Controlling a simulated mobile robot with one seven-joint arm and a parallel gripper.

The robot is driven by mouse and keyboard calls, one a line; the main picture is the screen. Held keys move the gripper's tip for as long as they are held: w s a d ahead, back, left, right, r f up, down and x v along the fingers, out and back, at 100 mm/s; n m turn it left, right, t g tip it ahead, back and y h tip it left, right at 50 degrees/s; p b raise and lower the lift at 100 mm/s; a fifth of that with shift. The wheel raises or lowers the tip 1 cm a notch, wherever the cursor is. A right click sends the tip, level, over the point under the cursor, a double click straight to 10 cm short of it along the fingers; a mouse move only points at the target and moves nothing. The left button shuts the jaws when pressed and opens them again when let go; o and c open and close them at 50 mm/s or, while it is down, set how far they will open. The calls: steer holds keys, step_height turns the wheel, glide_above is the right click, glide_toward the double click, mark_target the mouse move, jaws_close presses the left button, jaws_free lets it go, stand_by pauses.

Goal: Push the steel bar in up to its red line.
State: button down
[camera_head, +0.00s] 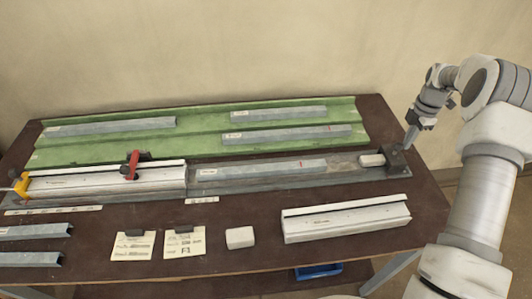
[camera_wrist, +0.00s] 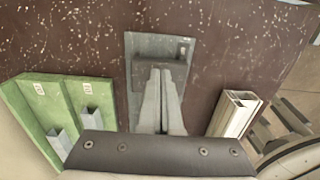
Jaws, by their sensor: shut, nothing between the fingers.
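The steel bar (camera_head: 262,171) is a grey bar lying in the long dark track, with a white label near its left end. A faint reddish mark shows near its right end. Its left end is close to the white aluminium profile (camera_head: 105,181), which a red clamp (camera_head: 133,165) overlaps; whether any of the bar is inside cannot be told. My gripper (camera_head: 409,139) is shut and empty above the dark end block (camera_head: 396,160), to the right of the bar and apart from it. In the wrist view, my gripper (camera_wrist: 160,72) hides part of the track.
A pale block (camera_head: 371,160) lies between bar and end block. Behind is a green tray (camera_head: 200,146) with several grey bars. A loose white profile (camera_head: 345,219), white block (camera_head: 239,238) and two note cards (camera_head: 184,244) lie in front. A yellow clamp (camera_head: 21,184) is far left.

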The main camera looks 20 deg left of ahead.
steer(key=shift+s+a+b, duration=0.3)
steer(key=shift+s+a, duration=0.8)
steer(key=shift+a, duration=1.6)
steer(key=shift+s+a+b, duration=0.3)
steer(key=shift+s+a, duration=0.85)
steer(key=shift+a, duration=1.5)
steer(key=shift+s+a+b, duration=0.3)
steer(key=shift+s+a, duration=0.8)
steer(key=shift+a, duration=1.6)
steer(key=shift+s+a, duration=1.85)
steer(key=shift+a, duration=2.55)
steer(key=shift+s+a, duration=1.85)
steer(key=shift+a, duration=2.5)
steer(key=shift+s+a, duration=1.85)
steer(key=shift+a, duration=2.55)
steer(key=shift+s+a, duration=0.2)
steer(key=shift+a, duration=0.3)
steer(key=shift+d, duration=0.1)
